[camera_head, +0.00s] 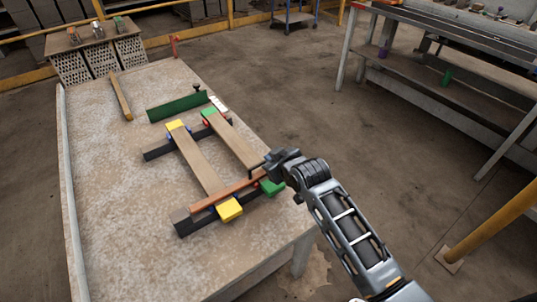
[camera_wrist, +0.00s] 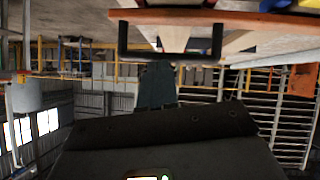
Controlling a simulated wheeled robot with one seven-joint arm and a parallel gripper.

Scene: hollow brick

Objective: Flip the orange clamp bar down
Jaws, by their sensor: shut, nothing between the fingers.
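The orange clamp bar (camera_head: 232,190) runs across the near ends of two wooden planks, beside the black cross beam (camera_head: 192,223). I cannot tell whether it touches the planks. In the wrist view the orange bar (camera_wrist: 255,17) spans the top, with a black U-shaped handle (camera_wrist: 170,56) on it. My gripper (camera_head: 268,162) is at the bar's right end, close to the handle. In the wrist view my shut, empty fingers (camera_wrist: 158,68) point at the handle's middle. Contact with the handle is unclear.
Yellow (camera_head: 230,210) and green (camera_head: 271,187) blocks sit by the near plank ends. A green bar (camera_head: 178,106) and a loose wooden strip (camera_head: 121,97) lie farther back. The table's left side is clear. A workbench (camera_head: 440,85) stands at the right.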

